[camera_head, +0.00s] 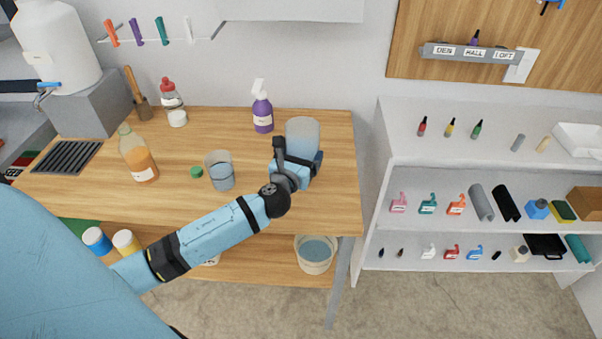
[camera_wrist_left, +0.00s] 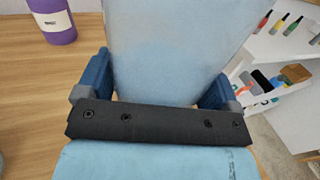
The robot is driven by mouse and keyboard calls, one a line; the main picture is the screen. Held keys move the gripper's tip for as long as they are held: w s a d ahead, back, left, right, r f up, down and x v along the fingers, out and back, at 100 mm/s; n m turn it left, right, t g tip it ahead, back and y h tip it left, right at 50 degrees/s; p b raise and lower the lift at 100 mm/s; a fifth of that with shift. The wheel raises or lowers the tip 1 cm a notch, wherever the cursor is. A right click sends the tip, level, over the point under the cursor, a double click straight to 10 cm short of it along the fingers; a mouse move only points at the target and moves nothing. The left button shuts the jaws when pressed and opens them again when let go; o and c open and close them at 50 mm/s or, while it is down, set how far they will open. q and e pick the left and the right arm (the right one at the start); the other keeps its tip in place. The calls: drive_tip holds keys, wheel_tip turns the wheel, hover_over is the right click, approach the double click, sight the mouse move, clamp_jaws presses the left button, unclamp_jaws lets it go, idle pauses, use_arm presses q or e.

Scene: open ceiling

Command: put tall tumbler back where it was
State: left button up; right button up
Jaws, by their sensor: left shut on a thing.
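The tall tumbler (camera_head: 302,132) is a pale blue, clear-looking cylinder near the right end of the wooden table. My left gripper (camera_head: 299,166) is shut on it, and the tumbler looks upright. In the left wrist view the tumbler (camera_wrist_left: 172,50) fills the middle between the two blue fingers (camera_wrist_left: 155,85). The gripper and arm hide its lower part in the head view, so I cannot tell whether its base touches the table. My right gripper is not in view.
A purple spray bottle (camera_head: 262,112) stands just left of the tumbler. A shorter glass (camera_head: 220,172), a green cap (camera_head: 196,172) and an orange bottle (camera_head: 138,158) stand further left on the table (camera_head: 235,150). White shelves (camera_head: 400,160) are to the right.

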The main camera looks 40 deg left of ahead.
use_arm(q)
drive_tip(key=shift+f+b, duration=0.7)
drive_tip(key=shift+f, duration=2)
drive_tip(key=o, duration=1)
drive_tip(key=shift+f, duration=0.15)
drive_tip(key=shift+r, duration=0.25)
drive_tip(key=v, duration=1.2)
